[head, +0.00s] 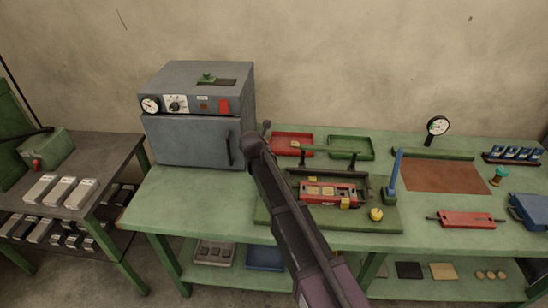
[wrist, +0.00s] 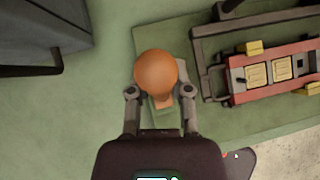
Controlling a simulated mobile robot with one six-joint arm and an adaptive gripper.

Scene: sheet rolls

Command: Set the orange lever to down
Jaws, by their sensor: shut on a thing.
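The orange lever shows in the wrist view as a round orange knob (wrist: 157,69) with a short orange stem below it in the picture. My gripper (wrist: 160,92) has one finger on each side of the lever, just by the knob, and is shut on it. Seen from above, the lever's tilt cannot be told. In the head view my arm comes up from the bottom to beside the grey oven, and it hides the lever.
The grey oven (head: 190,142) stands left of my arm. A green base board (head: 375,220) carries a red fixture (head: 330,192) with yellow blocks, close right of my gripper. Red (head: 291,136) and green (head: 351,140) trays lie behind.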

